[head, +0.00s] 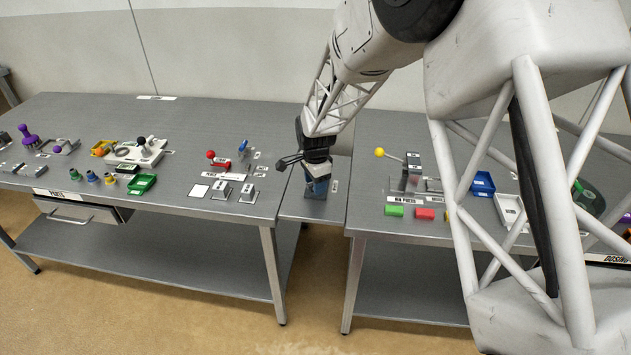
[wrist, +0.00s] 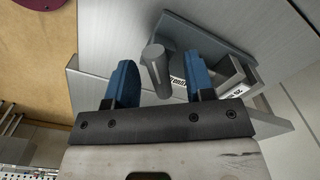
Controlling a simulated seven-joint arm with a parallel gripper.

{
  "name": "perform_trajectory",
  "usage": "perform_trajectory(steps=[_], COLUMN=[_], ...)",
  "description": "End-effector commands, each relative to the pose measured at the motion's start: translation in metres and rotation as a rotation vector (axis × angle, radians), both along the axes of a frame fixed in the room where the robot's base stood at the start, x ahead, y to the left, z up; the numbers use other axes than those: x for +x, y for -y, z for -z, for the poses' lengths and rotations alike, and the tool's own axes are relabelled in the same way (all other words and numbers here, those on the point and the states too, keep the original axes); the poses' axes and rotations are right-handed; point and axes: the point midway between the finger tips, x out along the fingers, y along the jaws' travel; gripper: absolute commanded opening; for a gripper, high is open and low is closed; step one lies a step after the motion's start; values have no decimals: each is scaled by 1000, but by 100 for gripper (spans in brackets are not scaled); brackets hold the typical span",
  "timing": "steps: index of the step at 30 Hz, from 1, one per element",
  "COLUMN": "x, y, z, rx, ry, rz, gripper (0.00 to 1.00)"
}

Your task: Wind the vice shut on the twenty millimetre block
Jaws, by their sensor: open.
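My gripper (head: 318,172) is over the narrow middle bench, low above the blue-grey vice (head: 315,194), which it mostly hides in the head view. In the wrist view, my gripper (wrist: 160,72) has its two blue fingers apart. A grey round handle (wrist: 156,66) stands up between them, with space on both sides and nothing gripped. The vice's blue-grey plate (wrist: 215,38) and grey jaw parts (wrist: 228,82) lie to the right of the fingers. A white label reading 20 mm (wrist: 265,98) is beside them. I cannot tell the block apart from the jaws.
The left bench (head: 100,115) carries red and blue knobs, a white card and several small parts. The right bench (head: 385,226) has a yellow-knobbed lever (head: 380,153), green and red blocks and a blue tray (head: 482,184). The middle bench (head: 332,208) sits in a gap between them.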

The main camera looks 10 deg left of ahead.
Motion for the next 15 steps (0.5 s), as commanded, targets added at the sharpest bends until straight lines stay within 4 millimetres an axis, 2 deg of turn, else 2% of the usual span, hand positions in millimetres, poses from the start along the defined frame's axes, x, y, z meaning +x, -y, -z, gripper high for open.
perform_trajectory(steps=[7,15], x=[0,0], y=[0,0], z=[-4,-18], rx=[0,1], ry=[0,1], rz=[0,0], gripper=[49,49])
